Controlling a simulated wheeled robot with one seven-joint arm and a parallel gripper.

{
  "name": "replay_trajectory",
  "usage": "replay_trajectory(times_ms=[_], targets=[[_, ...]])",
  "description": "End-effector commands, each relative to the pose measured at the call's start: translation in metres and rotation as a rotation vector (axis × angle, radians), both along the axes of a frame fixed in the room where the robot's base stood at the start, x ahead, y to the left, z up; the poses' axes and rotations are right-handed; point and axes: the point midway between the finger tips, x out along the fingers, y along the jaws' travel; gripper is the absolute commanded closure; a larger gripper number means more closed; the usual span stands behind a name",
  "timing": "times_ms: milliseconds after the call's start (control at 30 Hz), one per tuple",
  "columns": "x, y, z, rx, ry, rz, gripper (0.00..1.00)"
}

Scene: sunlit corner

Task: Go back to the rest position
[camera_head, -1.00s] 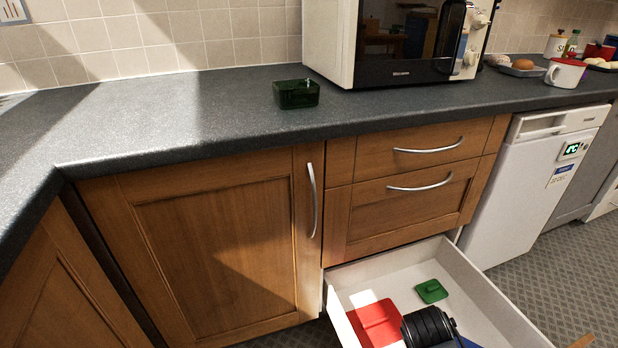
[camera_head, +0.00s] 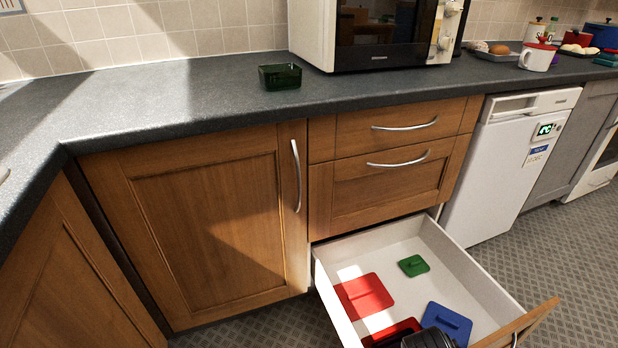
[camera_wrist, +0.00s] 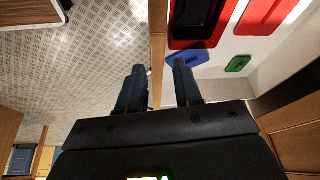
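My gripper (camera_wrist: 158,88) shows in the wrist view with its two dark fingers apart and nothing between them. It is over the front edge of the open drawer (camera_head: 470,275), with patterned floor on one side and the drawer's inside on the other. In the head view only a dark part of my arm (camera_head: 430,340) shows at the bottom edge; the fingers are out of that view.
The bottom drawer holds a red lid (camera_head: 363,296), a green lid (camera_head: 413,265), a blue lid (camera_head: 446,322) and a red container (camera_head: 392,333). A green container (camera_head: 280,77) stands on the counter (camera_head: 190,98) near the microwave (camera_head: 385,38). Floor right of the drawer is clear.

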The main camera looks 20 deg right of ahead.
Motion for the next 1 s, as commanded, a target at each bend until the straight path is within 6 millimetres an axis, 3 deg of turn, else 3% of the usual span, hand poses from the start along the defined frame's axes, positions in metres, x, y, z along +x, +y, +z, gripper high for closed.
replay_trajectory(times_ms=[267, 467, 667, 1000], targets=[[-0.036, 0.027, -0.006, 0.003, -0.087, 0.234, 0.66], [-0.079, 0.059, 0.011, -0.027, -0.212, 0.509, 0.66], [-0.123, 0.087, 0.056, -0.110, -0.362, 0.771, 0.66], [-0.185, 0.117, 0.179, -0.357, -0.607, 1.096, 0.66]])
